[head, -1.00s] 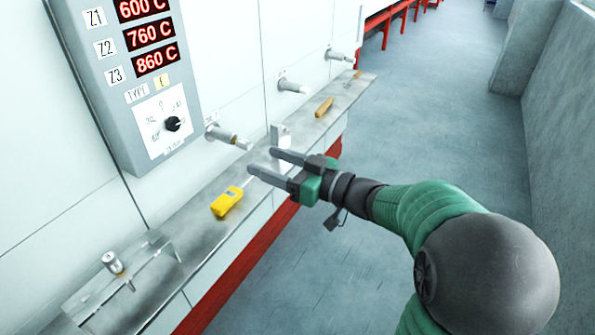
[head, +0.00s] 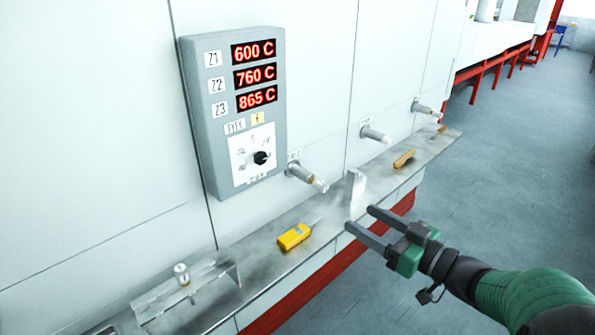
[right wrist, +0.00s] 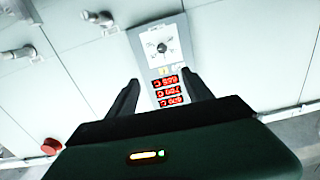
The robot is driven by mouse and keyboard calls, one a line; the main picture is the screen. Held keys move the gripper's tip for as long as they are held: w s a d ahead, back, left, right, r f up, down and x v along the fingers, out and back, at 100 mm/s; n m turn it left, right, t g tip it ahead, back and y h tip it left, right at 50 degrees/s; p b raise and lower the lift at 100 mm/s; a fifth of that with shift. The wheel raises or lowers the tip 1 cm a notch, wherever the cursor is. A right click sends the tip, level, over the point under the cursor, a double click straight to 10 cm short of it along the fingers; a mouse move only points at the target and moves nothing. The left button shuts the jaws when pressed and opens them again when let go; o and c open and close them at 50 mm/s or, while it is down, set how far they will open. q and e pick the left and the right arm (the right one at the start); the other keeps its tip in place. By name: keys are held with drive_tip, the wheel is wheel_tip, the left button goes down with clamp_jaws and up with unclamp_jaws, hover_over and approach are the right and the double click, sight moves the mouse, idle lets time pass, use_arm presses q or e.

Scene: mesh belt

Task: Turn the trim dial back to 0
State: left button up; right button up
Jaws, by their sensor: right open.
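The trim dial (head: 261,158) is a small black knob on a white scale plate, low on the grey control box (head: 205,150). Its pointer direction is too small to read surely. The box's red displays read 600 C, 760 C and 865 C in the head view. The dial also shows in the right wrist view (right wrist: 161,47), upside down and beyond the fingers. My right gripper (head: 359,219) is open and empty, to the right of and below the dial, in front of the ledge and apart from it. My left gripper is not in view.
A metal ledge (head: 262,262) runs below the box. On it are a yellow handheld device (head: 294,236), an upright metal block (head: 355,190) and a brown bar (head: 403,158). Capped pipe stubs (head: 306,177) jut from the white wall. A red button (right wrist: 51,146) shows in the wrist view.

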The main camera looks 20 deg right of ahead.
drive_tip(key=w+a+r+p, duration=0.3)
drive_tip(key=w+p, duration=0.4)
drive_tip(key=w, duration=0.2)
drive_tip(key=p, duration=0.4)
approach(263, 160)
drive_tip(key=shift+m, duration=0.3)
drive_tip(key=p+x, duration=0.3)
drive_tip(key=x, duration=0.6)
drive_tip(key=shift+p, duration=0.35)
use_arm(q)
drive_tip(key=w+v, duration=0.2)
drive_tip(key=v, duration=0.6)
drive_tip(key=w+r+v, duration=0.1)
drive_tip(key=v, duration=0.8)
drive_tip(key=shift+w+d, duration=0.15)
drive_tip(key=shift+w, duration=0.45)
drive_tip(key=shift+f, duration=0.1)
use_arm(e)
drive_tip(key=shift+w, duration=0.1)
clamp_jaws()
